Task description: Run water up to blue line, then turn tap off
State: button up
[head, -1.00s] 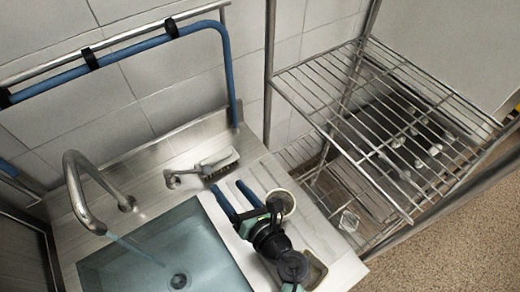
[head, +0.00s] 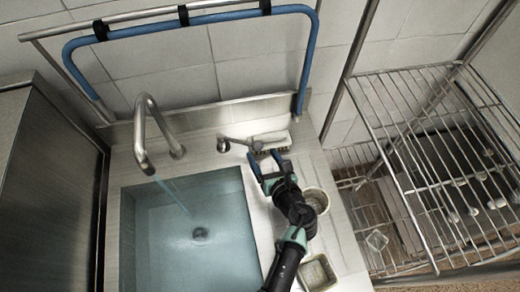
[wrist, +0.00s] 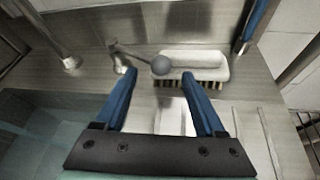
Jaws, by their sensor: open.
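The curved metal tap spout (head: 150,128) stands behind the sink basin (head: 150,205), and a blue-tinted stream of water (head: 172,193) runs from it. The basin looks blue-tinted inside and its drain shows; I cannot make out a blue line or the exact water level. A tap lever (head: 236,143) with a round grey knob (wrist: 160,65) lies right of the spout. My gripper (head: 264,158) is open and empty, its blue fingers pointing at the knob. In the wrist view, the knob appears between and just beyond the fingertips; I see no clear contact.
A white scrubbing brush (wrist: 195,65) lies beside the knob, close to the right fingertip. A round cup (head: 316,200) and a small tray (head: 318,272) sit on the counter right of my arm. A blue rail (head: 200,20) spans the wall; a wire rack (head: 430,165) stands at right.

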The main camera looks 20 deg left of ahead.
aim_at(259, 150)
jog(key=shift+x, duration=1.6)
jog(key=shift+d, duration=0.1)
grip_shut()
jog(key=shift+r, duration=0.1)
